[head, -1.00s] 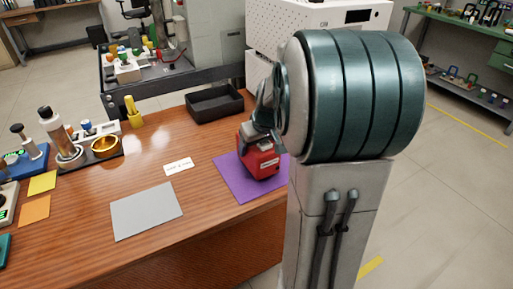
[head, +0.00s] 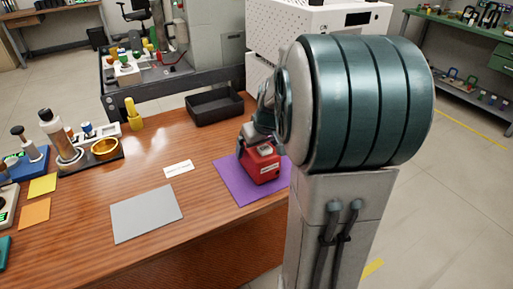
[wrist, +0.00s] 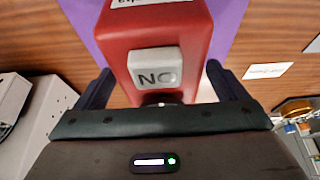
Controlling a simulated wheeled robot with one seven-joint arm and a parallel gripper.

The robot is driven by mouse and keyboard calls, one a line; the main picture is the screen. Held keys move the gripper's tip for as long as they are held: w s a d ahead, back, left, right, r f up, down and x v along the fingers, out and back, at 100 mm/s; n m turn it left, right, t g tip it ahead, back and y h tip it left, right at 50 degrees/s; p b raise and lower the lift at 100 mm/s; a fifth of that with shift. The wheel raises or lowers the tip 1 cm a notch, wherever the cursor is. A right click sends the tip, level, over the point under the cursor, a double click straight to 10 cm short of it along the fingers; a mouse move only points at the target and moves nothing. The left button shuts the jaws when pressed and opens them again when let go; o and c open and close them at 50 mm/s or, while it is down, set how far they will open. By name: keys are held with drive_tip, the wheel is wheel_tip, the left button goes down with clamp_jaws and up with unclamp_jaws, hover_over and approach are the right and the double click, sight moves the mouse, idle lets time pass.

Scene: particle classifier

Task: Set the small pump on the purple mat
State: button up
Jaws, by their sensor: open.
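The small pump is a red boxy body (head: 261,165) with a grey top part. In the head view it stands upright on the purple mat (head: 233,187) near the table's right edge. In the wrist view the pump (wrist: 120,35) fills the upper middle, with a grey block on it marked "NO", and purple mat (wrist: 228,22) shows on both sides. My gripper (wrist: 158,85) is open, with one dark finger on each side of the pump and gaps between fingers and pump. In the head view my arm hides part of the gripper and the mat's right side.
A black tray (head: 215,107) stands behind the mat. A grey mat (head: 147,213) and a white label card (head: 178,168) lie to the left. A gold bowl (head: 105,149) and bottles stand further left. The wood between them is clear.

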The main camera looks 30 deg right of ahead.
drive_tip(key=p+v, duration=0.1)
drive_tip(key=v, duration=0.9)
drive_tip(key=shift+f+p, duration=0.1)
drive_tip(key=shift+p, duration=0.2)
drive_tip(key=shift+s+a+r, duration=0.15)
drive_tip(key=shift+s+r, duration=0.05)
drive_tip(key=s+a+f+g, duration=0.1)
drive_tip(key=s+a+f, duration=0.2)
drive_tip(key=s+a, duration=0.3)
drive_tip(key=s+a+f+g, duration=0.1)
drive_tip(key=s+a+f, duration=0.3)
drive_tip(key=s+a, duration=0.3)
drive_tip(key=shift+s+a+f+m+g, duration=0.25)
drive_tip(key=shift+s+f+m+g, duration=0.1)
drive_tip(key=shift+s, duration=0.5)
